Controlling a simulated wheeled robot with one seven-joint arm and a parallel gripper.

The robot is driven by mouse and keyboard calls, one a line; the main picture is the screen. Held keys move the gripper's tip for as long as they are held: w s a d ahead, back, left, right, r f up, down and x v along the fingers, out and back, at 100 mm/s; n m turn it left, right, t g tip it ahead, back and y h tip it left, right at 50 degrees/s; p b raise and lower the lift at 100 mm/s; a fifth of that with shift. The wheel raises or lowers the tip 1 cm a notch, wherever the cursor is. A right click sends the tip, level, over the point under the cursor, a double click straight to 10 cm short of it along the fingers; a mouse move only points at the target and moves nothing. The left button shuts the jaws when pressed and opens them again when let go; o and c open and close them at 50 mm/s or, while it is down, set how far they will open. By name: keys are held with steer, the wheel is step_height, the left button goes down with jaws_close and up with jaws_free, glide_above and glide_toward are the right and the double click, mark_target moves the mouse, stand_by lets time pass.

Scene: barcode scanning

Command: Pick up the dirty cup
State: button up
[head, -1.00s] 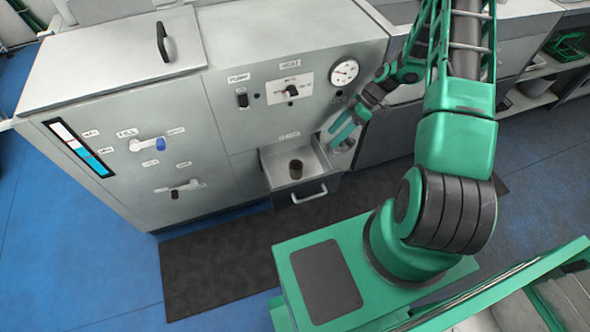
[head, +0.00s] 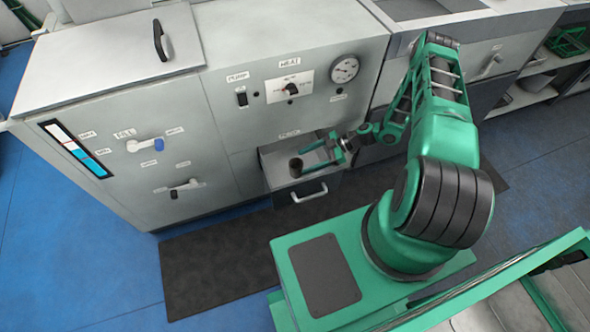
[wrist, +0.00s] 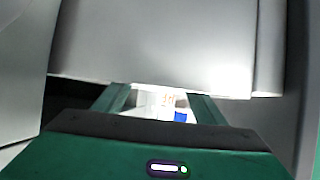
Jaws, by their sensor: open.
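A small dark brown cup (head: 296,168) stands upright in an open, light-grey drawer (head: 275,177) low on the front of the machine. My gripper (head: 308,160) has come in from the right, over the drawer, with its green fingers apart and pointing left. Its fingertips are right by the cup; I cannot tell whether they touch it or how far they reach around it. In the wrist view the two fingers of my gripper (wrist: 160,98) are spread, with a bright whitish area and a blue patch between them. I cannot make out the cup there.
The grey machine (head: 225,130) carries a gauge (head: 344,69), switches and a fill lever (head: 145,145) above and left of the drawer. The drawer's handle (head: 310,193) sticks out at the front. A dark mat (head: 215,265) lies on the blue floor.

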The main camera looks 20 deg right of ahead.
mark_target(296, 164)
steer(key=x, duration=0.9)
steer(key=shift+a, duration=0.15)
steer(key=c, duration=1.1)
